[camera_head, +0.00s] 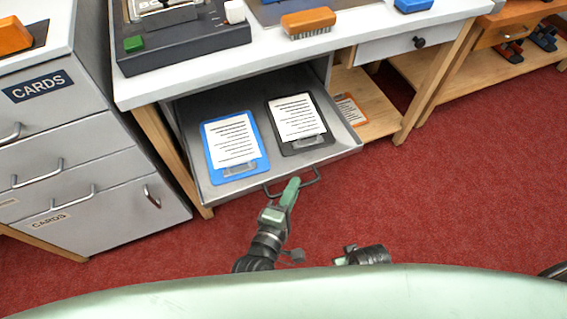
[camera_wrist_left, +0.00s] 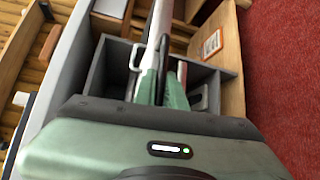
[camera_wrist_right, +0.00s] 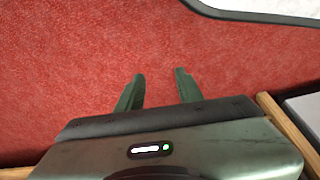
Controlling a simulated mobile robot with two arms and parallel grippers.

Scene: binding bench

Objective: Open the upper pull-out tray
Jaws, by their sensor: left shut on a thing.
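The grey pull-out tray (camera_head: 349,144) is out from under the white bench top. It holds a blue clipboard (camera_head: 256,165) and a black clipboard (camera_head: 325,137), each with a printed sheet. My left gripper (camera_head: 292,186) is at the dark bar handle (camera_head: 315,177) on the tray's front edge and is shut on it. In the left wrist view the green fingers (camera_wrist_left: 162,75) are close together in front of the tray. My right gripper (camera_wrist_right: 157,82) is open and empty over red carpet in the right wrist view.
A grey drawer cabinet (camera_head: 100,150) marked CARDS stands left of the tray. A wooden shelf (camera_head: 378,117) with an orange-edged sheet lies to the right, beneath a white drawer (camera_head: 390,47) with a black knob. The bench top carries a brush (camera_head: 308,23). Red carpet in front is clear.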

